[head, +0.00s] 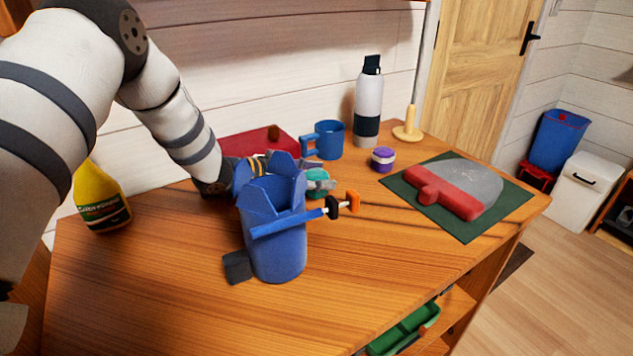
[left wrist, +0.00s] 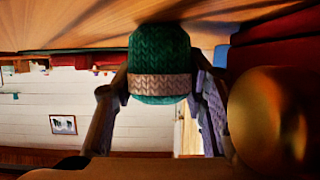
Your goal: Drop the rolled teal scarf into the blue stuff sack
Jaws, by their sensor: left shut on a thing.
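The blue stuff sack (head: 277,245) stands upright on the wooden table, its top open with pointed flaps. My left gripper (head: 314,168) is behind the sack, mostly hidden by it in the head view. It is shut on the rolled teal scarf (head: 319,182), which shows just right of the sack's rim. In the left wrist view the scarf (left wrist: 159,60) is a knitted teal roll with a pinkish band, between the two fingers (left wrist: 160,98). The scarf is beside and behind the sack opening, not in it. My right gripper is not in view.
The table's front left is clear.

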